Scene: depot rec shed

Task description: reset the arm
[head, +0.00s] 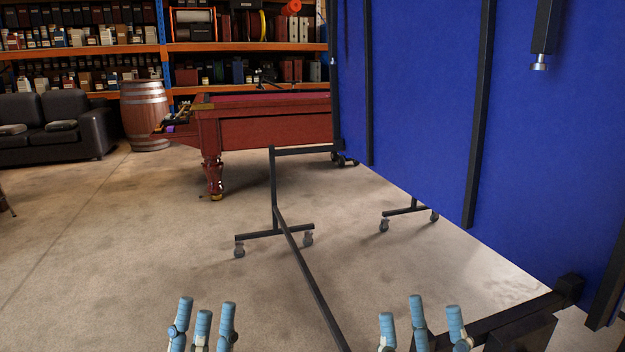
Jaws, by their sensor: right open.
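My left gripper (205,318) shows at the bottom edge, left of centre, with light-blue fingers pointing up. Its fingertips stand fairly close together, nothing shows between them, and I cannot tell how far it is open. My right gripper (421,318) shows at the bottom edge, right of centre. It is open, with its blue fingers spread and nothing between them. Both palms and most of both arms are cut off by the bottom edge.
A large blue panel (425,90) with black bars and a wheeled frame (296,252) fills the right, its frame reaching close to my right gripper. A pool table (262,131), barrel (146,115), black sofa (54,124) and shelves (80,52) stand behind. Floor ahead-left is clear.

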